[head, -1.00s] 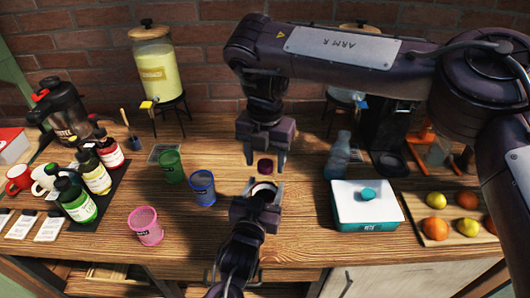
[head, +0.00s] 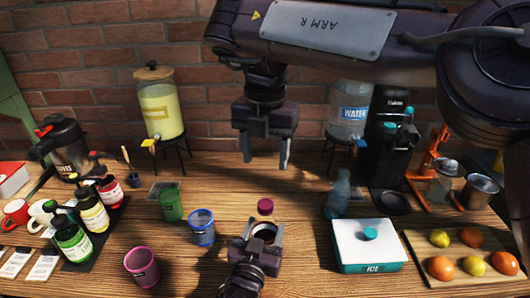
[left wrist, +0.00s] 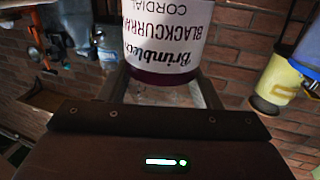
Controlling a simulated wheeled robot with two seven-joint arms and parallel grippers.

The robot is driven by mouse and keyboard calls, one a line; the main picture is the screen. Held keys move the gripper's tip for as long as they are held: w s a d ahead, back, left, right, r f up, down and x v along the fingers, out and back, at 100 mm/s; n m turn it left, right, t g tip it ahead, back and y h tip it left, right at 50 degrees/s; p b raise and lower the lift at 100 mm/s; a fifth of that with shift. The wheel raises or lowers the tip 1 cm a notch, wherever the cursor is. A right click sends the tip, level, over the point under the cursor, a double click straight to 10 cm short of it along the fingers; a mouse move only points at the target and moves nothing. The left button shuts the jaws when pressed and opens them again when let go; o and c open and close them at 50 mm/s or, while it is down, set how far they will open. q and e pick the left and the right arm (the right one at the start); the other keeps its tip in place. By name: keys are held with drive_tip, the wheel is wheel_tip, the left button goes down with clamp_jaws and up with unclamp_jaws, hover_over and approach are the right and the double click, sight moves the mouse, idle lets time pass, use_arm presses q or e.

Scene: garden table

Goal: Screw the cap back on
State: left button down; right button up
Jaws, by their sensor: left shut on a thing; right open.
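My left gripper (head: 264,234) is shut on the blackcurrant cordial bottle (left wrist: 165,35), low in the middle of the head view. In the head view, the bottle (head: 265,230) shows from above as a pale ring with a dark middle; the arm hides most of it. In the left wrist view its white label reads upside down, with dark purple beside it. A small purple cap (head: 265,207) appears to lie on the wooden table just behind the bottle, apart from it. My right gripper (head: 268,162) is open and empty, fingers down, above and behind the cap.
Blue, green and pink cups (head: 142,266) stand to the left, with several syrup bottles (head: 73,243) beyond. The ice box (head: 366,244), a clear bluish bottle (head: 340,193) and a fruit board (head: 420,245) are on the right. The table (head: 305,200) is bare around the cap.

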sight(262, 238)
use_arm(q)
drive_tip(key=shift+c, duration=1.9)
unclamp_jaws()
drive_tip(key=shift+s+a+f, duration=0.1)
drive_tip(key=shift+s, duration=0.3)
drive_tip(key=b+v, duration=0.2)
drive_tip(key=v, duration=0.5)
